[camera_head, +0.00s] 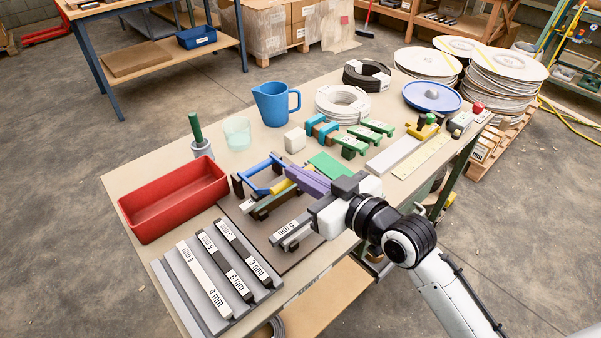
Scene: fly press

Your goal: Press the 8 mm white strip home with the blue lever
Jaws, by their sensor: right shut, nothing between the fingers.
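The blue lever (262,166) is a blue frame on the low press in the middle of the table, its bar raised at the back left. A pale, labelled strip end (248,205) shows at the press's front left; its label is too small to read, so I cannot tell if it is the 8 mm white strip. Yellow and purple parts lie right of the lever. My left gripper is out of view.
A red bin (174,198) stands left of the press. A blue jug (274,103), white block (295,140) and green-topped clamps (362,138) stand behind.

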